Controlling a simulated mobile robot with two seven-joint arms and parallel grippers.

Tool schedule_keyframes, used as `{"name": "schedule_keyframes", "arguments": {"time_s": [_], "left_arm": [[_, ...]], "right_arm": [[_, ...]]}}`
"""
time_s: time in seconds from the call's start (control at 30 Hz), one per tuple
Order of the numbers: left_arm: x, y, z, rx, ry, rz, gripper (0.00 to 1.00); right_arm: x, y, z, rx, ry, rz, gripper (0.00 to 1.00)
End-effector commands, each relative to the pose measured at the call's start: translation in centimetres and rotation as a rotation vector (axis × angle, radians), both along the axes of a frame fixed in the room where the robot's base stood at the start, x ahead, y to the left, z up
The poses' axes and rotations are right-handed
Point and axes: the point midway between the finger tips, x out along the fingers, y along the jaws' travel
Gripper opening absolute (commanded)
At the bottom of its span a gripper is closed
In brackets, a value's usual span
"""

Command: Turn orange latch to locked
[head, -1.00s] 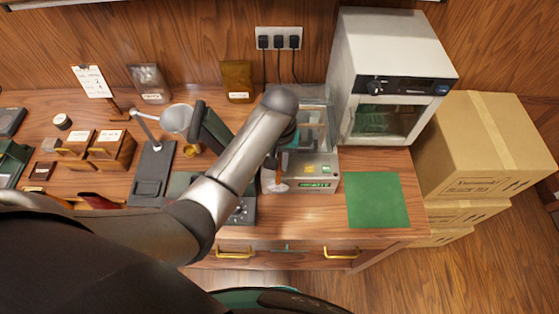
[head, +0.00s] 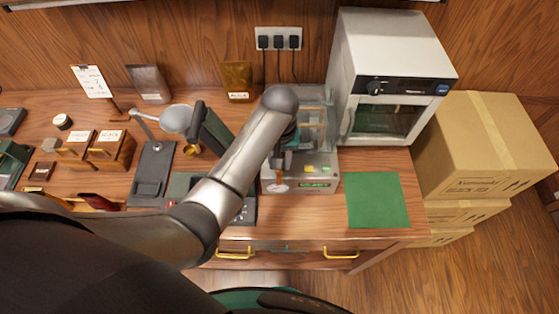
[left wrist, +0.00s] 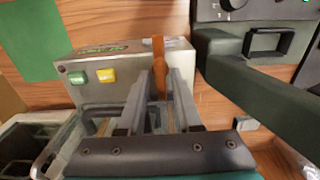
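The orange latch (head: 280,184) is on the front of the grey press machine (head: 325,160), left of its green display. In the left wrist view the orange latch (left wrist: 158,50) stands roughly upright, at the right end of the machine's face. My left gripper (head: 279,163) is right above and behind the latch in the head view. In the left wrist view my left gripper (left wrist: 159,85) has its fingers apart, one on each side of the latch. I cannot tell whether either finger touches it. My arm hides part of the machine. My right gripper is not in view.
A yellow button (left wrist: 106,75) and a green button (left wrist: 77,78) sit beside the latch. A white oven (head: 400,60) stands behind at right. A green mat (head: 377,200) lies empty on the table. A dark scale-like device (head: 154,175) and a lamp (head: 175,118) are left of my arm.

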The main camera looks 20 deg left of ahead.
Motion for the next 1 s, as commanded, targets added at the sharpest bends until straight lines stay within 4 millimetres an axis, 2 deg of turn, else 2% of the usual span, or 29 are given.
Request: {"name": "schedule_keyframes", "arguments": {"time_s": [0.1, 0.47, 0.63, 0.87, 1.0], "left_arm": [[-0.1, 0.0, -0.1, 0.000, 0.003, -0.001, 0.45], [-0.1, 0.0, 0.5, 0.000, 0.003, -0.002, 0.45], [-0.1, 0.0, 2.7, -0.001, 0.000, -0.002, 0.45], [0.0, 0.0, 8.1, 0.000, -0.003, -0.002, 0.45], [0.4, 0.1, 8.9, 0.002, -0.014, -0.003, 0.45]], "right_arm": [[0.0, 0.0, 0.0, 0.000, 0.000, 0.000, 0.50], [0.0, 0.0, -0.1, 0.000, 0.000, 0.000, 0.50], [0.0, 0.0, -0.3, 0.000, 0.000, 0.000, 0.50], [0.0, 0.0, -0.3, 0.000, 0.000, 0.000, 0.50], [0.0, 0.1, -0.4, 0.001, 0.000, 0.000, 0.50]]}}
